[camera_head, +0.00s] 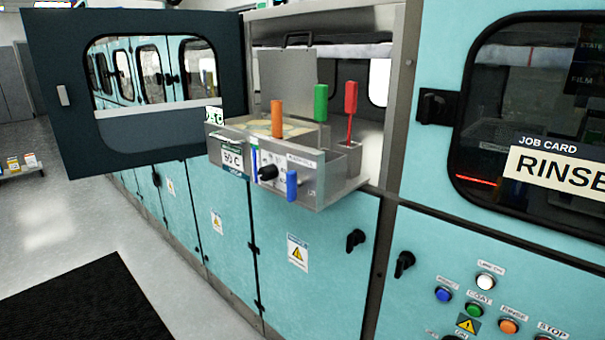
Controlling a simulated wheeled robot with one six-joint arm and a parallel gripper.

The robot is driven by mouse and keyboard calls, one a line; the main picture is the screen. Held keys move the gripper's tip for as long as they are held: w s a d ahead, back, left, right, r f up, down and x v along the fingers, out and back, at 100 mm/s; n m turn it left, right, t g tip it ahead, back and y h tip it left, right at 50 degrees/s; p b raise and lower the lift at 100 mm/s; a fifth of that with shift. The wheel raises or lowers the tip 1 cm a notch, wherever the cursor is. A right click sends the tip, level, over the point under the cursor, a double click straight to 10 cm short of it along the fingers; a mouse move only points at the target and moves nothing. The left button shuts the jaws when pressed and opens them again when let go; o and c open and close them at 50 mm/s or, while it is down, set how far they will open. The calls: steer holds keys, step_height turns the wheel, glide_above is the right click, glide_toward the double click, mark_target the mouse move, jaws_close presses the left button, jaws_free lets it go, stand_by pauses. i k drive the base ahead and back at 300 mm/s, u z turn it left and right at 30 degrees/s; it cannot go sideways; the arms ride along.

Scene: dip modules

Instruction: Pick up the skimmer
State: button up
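A metal bath unit (328,186) juts out of the open bay in the teal machine. Several coloured handles stand at it: an orange one (277,118) over the yellowish bath surface, a green one (320,102) at the back, a red one (350,97) on a thin red shaft at the right, and a blue one (291,185) at the front. The skimmer is not labelled, and I cannot tell which handle belongs to it; the tool heads are hidden or too small to tell. My gripper is not in view.
A dark windowed door (62,130) stands open left of the bay. Control buttons (473,310) are at lower right. A black mat (85,305) lies on the open floor.

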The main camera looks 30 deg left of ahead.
mark_target(320, 91)
steer(key=u, duration=1.15)
steer(key=i, duration=0.1)
steer(key=z, duration=0.35)
